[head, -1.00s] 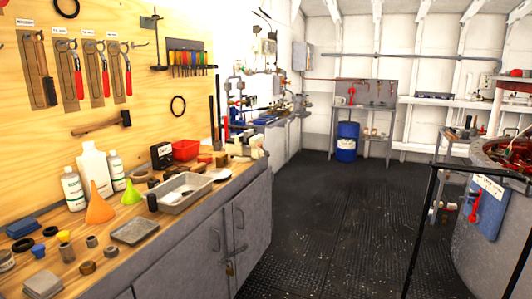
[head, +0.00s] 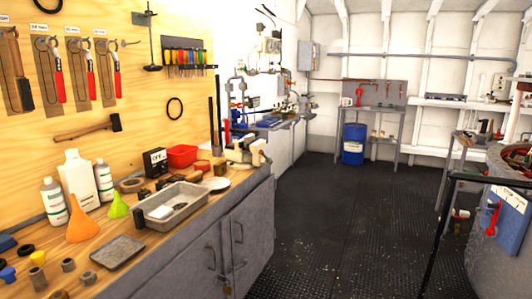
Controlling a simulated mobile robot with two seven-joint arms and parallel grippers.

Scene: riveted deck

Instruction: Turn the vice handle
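A pale grey and cream vice (head: 242,152) sits at the far right end of the wooden bench top, at its front corner. It is small in the head view, and I cannot clearly make out its handle or which way the handle points. Neither of my grippers shows in the head view.
The bench (head: 205,242) runs along the left, with a metal tray (head: 172,203), a red bin (head: 182,155), bottles and funnels on it. Dark floor (head: 325,220) lies open to its right. A black railing (head: 437,235) and a large drum (head: 500,245) stand at the right. A blue barrel (head: 353,143) stands farther back.

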